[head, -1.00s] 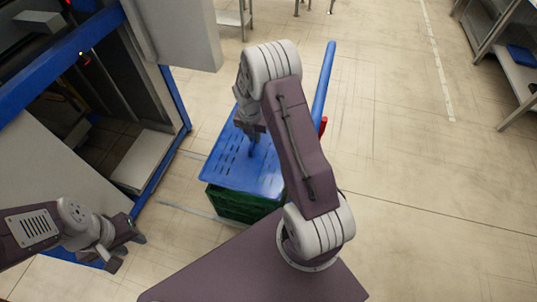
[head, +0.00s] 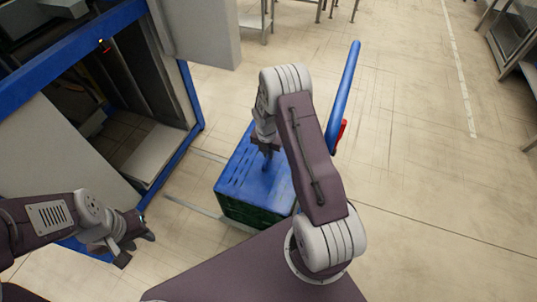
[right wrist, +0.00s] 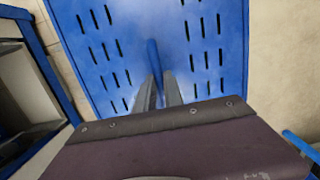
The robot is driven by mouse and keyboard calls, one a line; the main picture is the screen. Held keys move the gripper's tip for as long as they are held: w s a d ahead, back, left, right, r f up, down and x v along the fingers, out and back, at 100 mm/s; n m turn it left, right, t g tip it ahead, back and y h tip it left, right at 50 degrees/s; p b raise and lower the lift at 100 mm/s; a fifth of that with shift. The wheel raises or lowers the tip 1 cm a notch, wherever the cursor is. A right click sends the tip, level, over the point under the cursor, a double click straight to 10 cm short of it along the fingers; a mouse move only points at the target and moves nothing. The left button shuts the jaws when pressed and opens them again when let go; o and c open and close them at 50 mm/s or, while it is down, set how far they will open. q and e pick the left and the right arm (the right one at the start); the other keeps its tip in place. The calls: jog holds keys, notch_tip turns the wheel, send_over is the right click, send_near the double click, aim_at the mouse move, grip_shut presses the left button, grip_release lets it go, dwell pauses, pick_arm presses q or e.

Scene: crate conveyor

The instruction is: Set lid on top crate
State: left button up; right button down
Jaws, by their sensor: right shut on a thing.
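The blue slotted lid (head: 236,178) lies over the top of a green crate (head: 245,212), roughly in line with it. It looks to be on or very near the rim; I cannot tell whether it touches all round. My right gripper (head: 267,163) comes down from above and is shut on the lid's upright blue handle. In the right wrist view the fingers (right wrist: 158,92) stand on both sides of the handle (right wrist: 153,60), with the slotted lid (right wrist: 200,40) beyond. My right arm hides the lid's right part. My left gripper (head: 138,244) is open and empty at the lower left.
A blue bar (head: 345,95) with a red part (head: 341,130) stands right of the crate. A blue-framed machine (head: 188,95) with an open bay is at the left. Metal tables (head: 255,20) are far back.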

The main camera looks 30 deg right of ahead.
aim_at(267, 157)
jog(key=c, duration=1.5)
grip_release()
jog(key=shift+o, duration=0.2)
notch_tip(267, 157, up, 12)
jog(key=s+a+p, duration=0.1)
jog(key=p, duration=0.4)
jog(key=s+a+r+m, duration=0.4)
jog(key=s+m, duration=0.4)
jog(key=m, duration=0.5)
jog(key=s+a+r+m+y, duration=0.1)
jog(key=s+a+r+m, duration=0.4)
jog(key=s+m, duration=0.4)
jog(key=a+m, duration=0.1)
jog(key=m, duration=0.3)
jog(key=shift+s+r, duration=0.2)
jog(key=shift+r, duration=0.1)
